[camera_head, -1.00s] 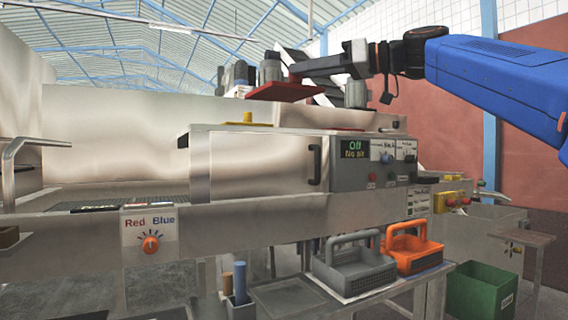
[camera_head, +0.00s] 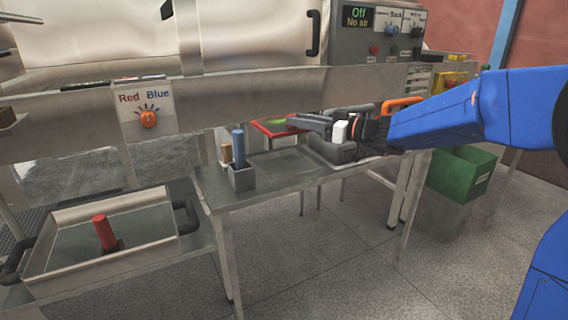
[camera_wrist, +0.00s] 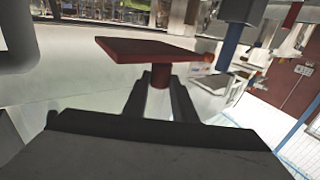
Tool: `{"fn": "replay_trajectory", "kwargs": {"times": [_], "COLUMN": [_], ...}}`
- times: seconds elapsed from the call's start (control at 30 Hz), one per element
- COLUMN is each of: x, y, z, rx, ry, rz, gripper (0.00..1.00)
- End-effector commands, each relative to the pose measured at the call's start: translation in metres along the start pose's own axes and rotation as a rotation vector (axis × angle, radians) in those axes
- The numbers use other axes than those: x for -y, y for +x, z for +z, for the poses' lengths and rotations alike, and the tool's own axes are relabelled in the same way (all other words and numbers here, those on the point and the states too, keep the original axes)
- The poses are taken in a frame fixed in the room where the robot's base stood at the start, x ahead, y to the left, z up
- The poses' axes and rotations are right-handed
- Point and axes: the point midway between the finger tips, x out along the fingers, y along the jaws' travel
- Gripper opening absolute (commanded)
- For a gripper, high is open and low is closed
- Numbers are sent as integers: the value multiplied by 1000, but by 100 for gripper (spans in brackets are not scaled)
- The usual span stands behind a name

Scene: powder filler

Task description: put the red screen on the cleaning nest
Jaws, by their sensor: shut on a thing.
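The red screen (camera_head: 268,132) is a flat red plate with a short red handle. In the wrist view the red screen (camera_wrist: 150,49) is close up, with its handle between the two dark fingers. My gripper (camera_head: 318,125) is shut on that handle; it also shows in the wrist view (camera_wrist: 159,95). The screen appears above the back part of the low steel table, partly hidden by my gripper. A shallow grey recessed tray (camera_head: 285,165) lies on that table below and in front of the screen; I cannot tell if it is the cleaning nest.
A holder (camera_head: 241,178) with blue and tan handles is left of the recessed tray. A steel tray (camera_head: 150,198) with a red cylinder is lower left. A green bin (camera_head: 462,174) stands right.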

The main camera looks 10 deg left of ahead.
Motion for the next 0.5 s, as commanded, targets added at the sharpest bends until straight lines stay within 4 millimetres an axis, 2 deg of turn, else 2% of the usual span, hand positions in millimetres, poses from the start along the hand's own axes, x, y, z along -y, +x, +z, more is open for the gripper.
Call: {"fn": "replay_trajectory", "kwargs": {"times": [0.03,0.5], "x": [1,1], "y": [-2,-6], "z": [12,82], "rx": [3,9], "ry": [3,1], "rz": [8,22], "gripper": [0,0]}}
